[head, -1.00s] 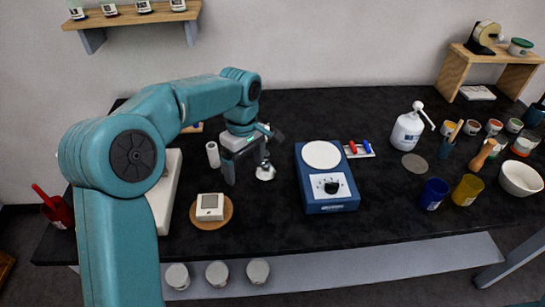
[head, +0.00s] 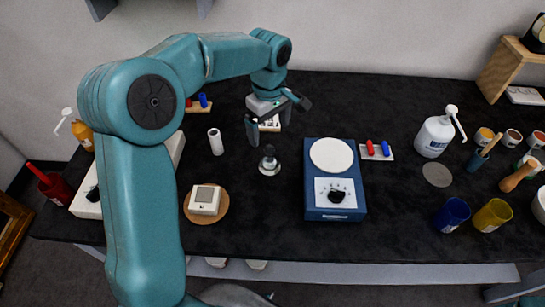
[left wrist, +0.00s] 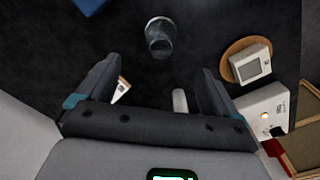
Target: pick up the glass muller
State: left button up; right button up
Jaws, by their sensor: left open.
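The glass muller (head: 269,162), with a clear round base and a dark knob on top, stands upright on the black table between the cork mat and the blue stirrer. In the left wrist view the muller (left wrist: 158,38) shows above the gap between my fingers. My left gripper (head: 278,117) is open and empty, above the table and behind the muller in the head view, apart from it. Its two dark fingers also show in the left wrist view (left wrist: 155,88). My right gripper is not in view.
A blue stirrer (head: 335,206) with a white plate stands right of the muller. A white cylinder (head: 216,142) stands to its left. A white device (head: 204,199) sits on a round cork mat (head: 221,209) at the front left. Table between muller and front edge is bare.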

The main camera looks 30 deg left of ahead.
aim_at(268, 147)
pick_arm(q)
jog(key=f, duration=0.6)
jog(key=shift+s+d+f, duration=0.1)
jog(key=shift+s+f, duration=0.15)
jog(key=shift+f, duration=0.05)
jog(key=shift+f+p, duration=0.4)
jog(key=shift+f, duration=0.25)
notch_tip(268, 147, down, 4)
jog(key=shift+w+r+p, duration=0.1)
jog(key=shift+p, duration=0.4)
jog(key=shift+w+f, duration=0.1)
jog(key=shift+f, duration=0.35)
jog(key=shift+r, duration=0.1)
jog(key=c, duration=1.3)
jog(key=shift+c, duration=0.2)
jog(key=shift+r, duration=0.1)
